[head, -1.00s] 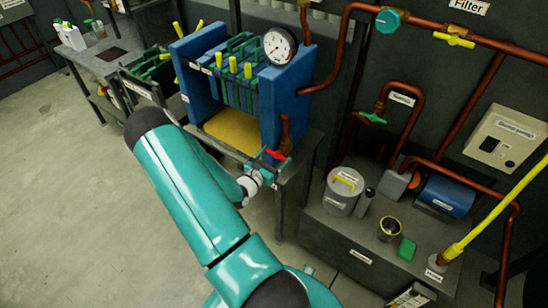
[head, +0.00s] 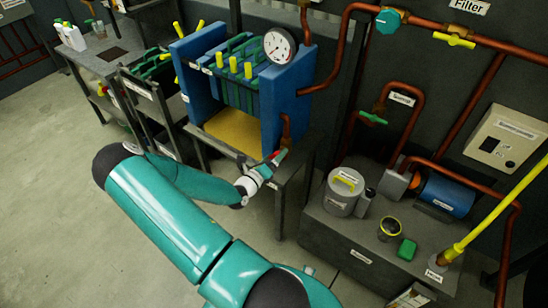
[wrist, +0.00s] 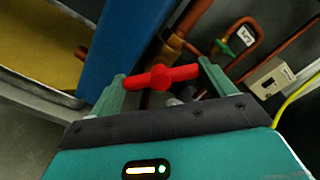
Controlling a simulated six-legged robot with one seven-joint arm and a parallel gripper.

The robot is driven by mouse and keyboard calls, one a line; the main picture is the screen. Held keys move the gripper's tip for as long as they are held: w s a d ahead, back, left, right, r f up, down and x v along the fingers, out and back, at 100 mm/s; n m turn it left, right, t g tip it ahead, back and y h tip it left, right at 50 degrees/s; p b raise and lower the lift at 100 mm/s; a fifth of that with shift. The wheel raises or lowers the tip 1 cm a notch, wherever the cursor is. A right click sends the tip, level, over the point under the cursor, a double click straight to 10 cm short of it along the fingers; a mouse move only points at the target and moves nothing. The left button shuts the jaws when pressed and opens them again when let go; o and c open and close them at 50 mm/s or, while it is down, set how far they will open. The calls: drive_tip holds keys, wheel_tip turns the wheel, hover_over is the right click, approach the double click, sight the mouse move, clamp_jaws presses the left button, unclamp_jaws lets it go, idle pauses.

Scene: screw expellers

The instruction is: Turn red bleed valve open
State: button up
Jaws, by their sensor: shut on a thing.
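The red bleed valve handle (wrist: 160,78) is a red bar with a round hub in the wrist view. It lies across the space between the two green fingers of my gripper (wrist: 163,88), with a finger at each end of the bar. In the head view the red handle (head: 278,157) shows small at the lower right of the blue filter press (head: 287,88). My gripper (head: 268,168) is closed around it there, and hides part of it. The valve's body is mostly hidden behind the handle and gripper.
A copper pipe (head: 285,128) comes down the press's side near the valve. A yellow tray (head: 235,132) lies inside the press. A grey bench with a bucket (head: 343,192) and a blue motor (head: 447,194) stands to the right. The floor at left is clear.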

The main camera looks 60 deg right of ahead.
drive_tip(key=n, duration=0.4)
drive_tip(key=shift+n, duration=2.2)
drive_tip(key=o, duration=0.9)
drive_tip(key=w+a, duration=0.2)
drive_tip(key=a, duration=1.1)
drive_tip(key=shift+a, duration=0.4)
drive_tip(key=shift+w, duration=0.15)
